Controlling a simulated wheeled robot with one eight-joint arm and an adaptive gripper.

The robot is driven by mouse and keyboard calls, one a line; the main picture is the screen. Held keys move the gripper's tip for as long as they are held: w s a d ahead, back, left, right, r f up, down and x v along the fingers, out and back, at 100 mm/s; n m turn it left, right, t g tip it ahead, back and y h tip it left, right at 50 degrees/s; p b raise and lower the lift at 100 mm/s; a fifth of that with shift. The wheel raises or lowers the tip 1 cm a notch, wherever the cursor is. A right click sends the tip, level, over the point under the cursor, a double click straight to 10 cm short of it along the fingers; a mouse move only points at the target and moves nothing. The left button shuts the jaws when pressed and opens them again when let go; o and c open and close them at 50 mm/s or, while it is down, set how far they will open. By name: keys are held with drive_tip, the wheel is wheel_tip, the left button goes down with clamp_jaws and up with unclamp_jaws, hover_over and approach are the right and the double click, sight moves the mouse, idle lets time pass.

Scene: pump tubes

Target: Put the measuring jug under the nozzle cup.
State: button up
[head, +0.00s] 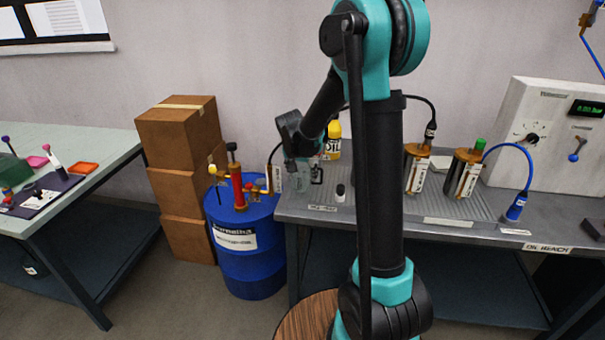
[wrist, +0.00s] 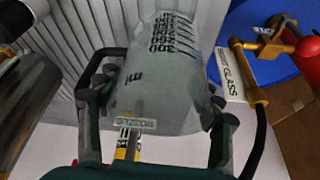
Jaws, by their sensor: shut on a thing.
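The measuring jug (wrist: 160,70), a pale translucent vessel with black scale marks, fills the middle of the wrist view. My gripper (wrist: 158,105) is shut on it, one finger on each side. In the head view my gripper (head: 297,150) holds the jug (head: 303,180) at the left end of the metal bench, right beside the white sight glass plate (head: 277,179). That plate also shows in the wrist view (wrist: 231,72), just right of the jug. I cannot make out the nozzle cup for certain. Whether the jug touches the bench is unclear.
A blue drum (head: 245,262) with a red pump (head: 237,187) stands left of the metal bench (head: 435,228). A small black-capped bottle (head: 340,193) and a yellow oil container (head: 333,140) are near my gripper. Brass-topped cylinders (head: 416,168) stand farther right. Stacked boxes (head: 182,130) are behind the drum.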

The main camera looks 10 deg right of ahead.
drive_tip(key=o, duration=1.2)
drive_tip(key=shift+f, duration=0.1)
drive_tip(key=shift+c, duration=0.2)
drive_tip(key=v, duration=1.2)
drive_tip(key=s+d+f+n, duration=0.2)
drive_tip(key=s+d+f, duration=0.1)
drive_tip(key=s, duration=0.5)
drive_tip(key=s+d+f+n+y, duration=0.1)
drive_tip(key=s+d+f+n, duration=0.1)
drive_tip(key=s+f, duration=0.3)
drive_tip(key=s+d+f+n+y, duration=0.1)
drive_tip(key=s+d+f, duration=0.3)
drive_tip(key=s, duration=0.9)
drive_tip(key=shift+f+n, duration=0.4)
drive_tip(key=shift+f, duration=0.15)
drive_tip(key=shift+s, duration=0.1)
